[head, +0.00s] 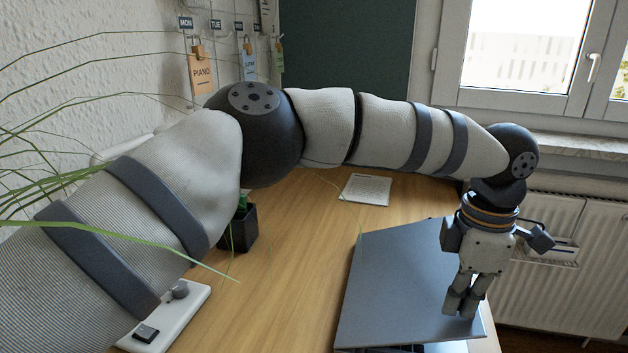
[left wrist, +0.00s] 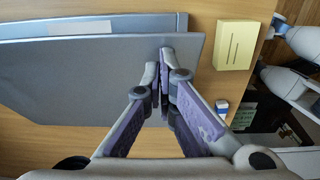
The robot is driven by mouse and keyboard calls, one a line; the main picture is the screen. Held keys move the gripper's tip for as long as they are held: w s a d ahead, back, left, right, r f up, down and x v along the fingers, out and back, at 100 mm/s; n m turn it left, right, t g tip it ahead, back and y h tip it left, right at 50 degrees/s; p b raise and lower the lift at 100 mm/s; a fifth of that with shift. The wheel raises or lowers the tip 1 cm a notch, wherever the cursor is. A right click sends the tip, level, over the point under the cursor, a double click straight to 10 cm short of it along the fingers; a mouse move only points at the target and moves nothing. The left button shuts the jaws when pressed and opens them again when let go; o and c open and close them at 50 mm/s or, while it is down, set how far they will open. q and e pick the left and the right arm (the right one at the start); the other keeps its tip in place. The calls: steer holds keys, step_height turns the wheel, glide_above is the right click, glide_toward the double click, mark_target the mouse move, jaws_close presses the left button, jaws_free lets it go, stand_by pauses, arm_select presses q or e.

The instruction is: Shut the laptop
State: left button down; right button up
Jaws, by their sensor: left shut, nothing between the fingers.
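The laptop (head: 400,275) lies on the wooden desk, its grey lid leaning low over the base. A dark strip of the base shows below the lid at the bottom of the head view, so the lid looks partly lowered, with a gap. In the left wrist view the lid (left wrist: 100,75) fills the upper left, with a strip of the base beyond it. My left gripper (head: 460,305) is shut and empty, pointing down at the lid's right part. In the left wrist view its fingertips (left wrist: 166,58) are at the lid near its right edge; I cannot tell whether they touch.
A yellow notepad (left wrist: 236,45) and a small blue-and-white block (left wrist: 222,106) lie beside the laptop. A radiator (head: 570,260) stands beyond the desk.

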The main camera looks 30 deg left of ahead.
arm_select(q)
steer(key=shift+w+d+f+b, duration=0.15)
steer(key=shift+d+f, duration=0.2)
steer(key=shift+f, duration=0.3)
steer(key=shift+w+d+f+b, duration=0.15)
steer(key=shift+d+f, duration=0.15)
steer(key=shift+f, duration=0.35)
arm_select(e)
steer(key=shift+s+f, duration=0.35)
steer(key=shift+f, duration=0.05)
arm_select(q)
steer(key=shift+s, duration=0.1)
steer(key=shift+d+f+b, duration=0.15)
steer(key=shift+d+f, duration=0.1)
steer(key=shift+f, duration=0.5)
steer(key=shift+d+f+b, duration=0.15)
steer(key=shift+d+f, duration=0.1)
steer(key=shift+f, duration=0.5)
arm_select(e)
steer(key=shift+s+f, duration=0.35)
steer(key=shift+f, duration=0.05)
steer(key=shift+g, duration=0.3)
